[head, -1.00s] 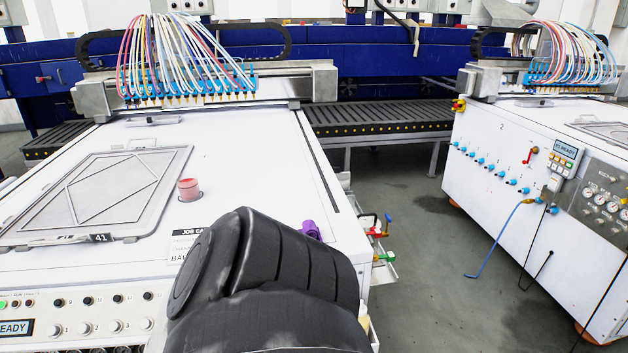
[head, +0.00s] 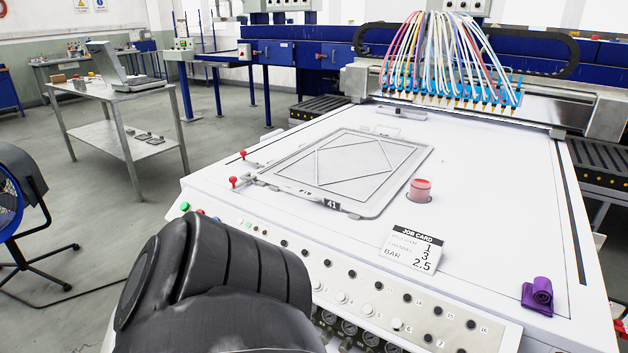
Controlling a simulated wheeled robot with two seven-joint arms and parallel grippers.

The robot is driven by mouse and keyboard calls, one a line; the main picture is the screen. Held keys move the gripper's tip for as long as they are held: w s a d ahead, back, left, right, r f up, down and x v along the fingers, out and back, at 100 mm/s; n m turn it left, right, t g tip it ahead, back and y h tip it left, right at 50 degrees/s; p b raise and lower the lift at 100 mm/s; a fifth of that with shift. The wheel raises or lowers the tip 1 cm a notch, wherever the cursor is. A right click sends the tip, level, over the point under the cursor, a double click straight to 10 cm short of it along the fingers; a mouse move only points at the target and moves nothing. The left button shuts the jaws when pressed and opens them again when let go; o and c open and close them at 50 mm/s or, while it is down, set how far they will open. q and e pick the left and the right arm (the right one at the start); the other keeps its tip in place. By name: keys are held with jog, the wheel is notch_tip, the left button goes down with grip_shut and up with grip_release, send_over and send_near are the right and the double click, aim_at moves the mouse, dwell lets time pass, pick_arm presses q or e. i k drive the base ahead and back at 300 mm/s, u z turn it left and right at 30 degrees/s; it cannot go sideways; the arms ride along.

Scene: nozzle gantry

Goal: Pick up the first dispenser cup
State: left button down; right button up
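A pinkish-red cup (head: 420,190) stands upright in a dark round recess on the white machine top, to the right of the grey framed plate (head: 362,160) tagged 41. It is the only cup I can make out clearly, and no gripper touches it. A dark link of one of my arms fills the lower left of the head view, in front of the machine's control panel. Neither of my grippers shows in this view.
A job card (head: 412,250) stands near the machine's front edge. Nozzles with coloured hoses (head: 450,75) span the back. A grey side table (head: 115,95) and a fan (head: 22,200) stand left, with open floor between.

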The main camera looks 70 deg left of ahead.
aim_at(421, 184)
jog(key=u, duration=2.5)
